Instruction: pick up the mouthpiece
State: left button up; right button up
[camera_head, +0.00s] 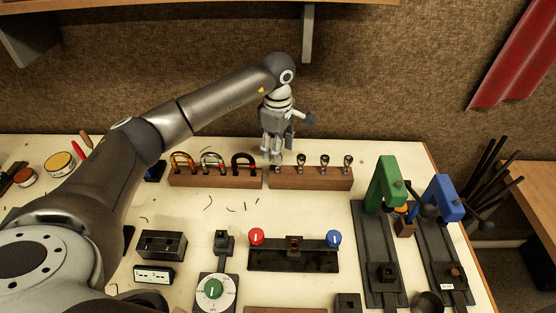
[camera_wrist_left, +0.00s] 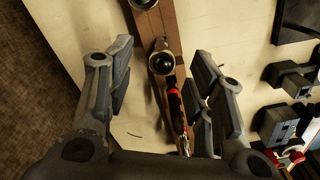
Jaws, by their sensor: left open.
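My left gripper (camera_head: 275,152) is open and points down over the racks at the back of the bench. Several silver mouthpieces stand in a row on the right wooden rack (camera_head: 312,178); one of these mouthpieces (camera_head: 325,161) is clear of my gripper. The leftmost mouthpiece is partly hidden by the fingers in the head view. In the left wrist view, a round-topped mouthpiece (camera_wrist_left: 162,62) lies between the open fingers (camera_wrist_left: 163,80), with gaps on both sides. Another mouthpiece (camera_wrist_left: 143,3) shows at the top edge. My right gripper is not in view.
The left wooden rack (camera_head: 215,177) holds U-shaped pieces, the nearest dark red (camera_head: 243,160), close to my gripper. In front stand a fixture with red and blue knobs (camera_head: 293,257), a green-dial device (camera_head: 213,290), a green press (camera_head: 385,187) and a blue press (camera_head: 442,197).

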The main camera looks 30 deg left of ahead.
aim_at(278, 167)
pick_arm(q)
notch_tip(278, 167, down, 3)
jog(key=shift+s+f+p, duration=0.15)
jog(key=shift+p, duration=0.7)
jog(key=shift+f, duration=0.4)
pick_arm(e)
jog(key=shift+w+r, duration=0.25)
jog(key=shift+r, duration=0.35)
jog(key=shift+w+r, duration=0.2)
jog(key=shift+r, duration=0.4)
pick_arm(q)
jog(key=shift+c, duration=0.3)
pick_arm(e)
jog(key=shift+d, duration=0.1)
pick_arm(q)
grip_shut()
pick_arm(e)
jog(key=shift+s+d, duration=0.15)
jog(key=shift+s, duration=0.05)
pick_arm(q)
jog(key=shift+r, duration=0.2)
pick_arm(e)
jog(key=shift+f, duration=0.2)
